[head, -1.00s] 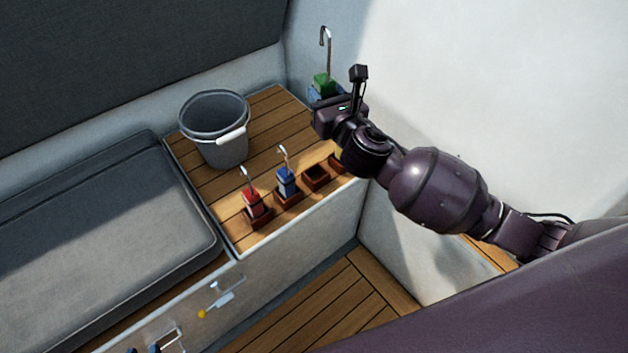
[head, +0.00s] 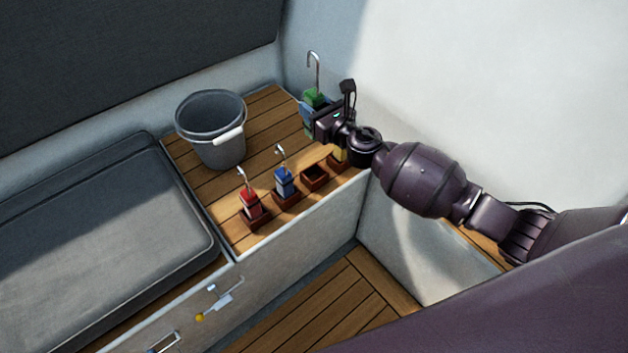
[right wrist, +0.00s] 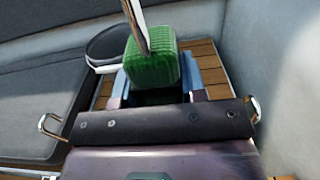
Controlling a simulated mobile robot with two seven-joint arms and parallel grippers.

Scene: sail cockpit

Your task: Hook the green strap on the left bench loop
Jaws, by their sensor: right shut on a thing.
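The green strap (head: 314,97) is a ribbed green block with a metal hook rising from its top. It is held upright above the back right of the wooden bench top. My right gripper (head: 313,108) is shut on it, with its blue-grey fingers on either side. In the right wrist view the green strap (right wrist: 152,62) sits between the fingers, hook upward. A metal loop (head: 163,342) shows on the bench front at the bottom edge, partly cut off. I cannot tell if it is the left bench loop. My left gripper is not in view.
A grey bucket (head: 213,135) stands on the wooden top. Red (head: 250,204) and blue (head: 285,182) hooked straps stand in brown holders near the front edge, beside an empty holder (head: 315,177). A yellow piece (head: 340,154) is partly hidden by my right arm. A grey cushion (head: 100,230) lies left.

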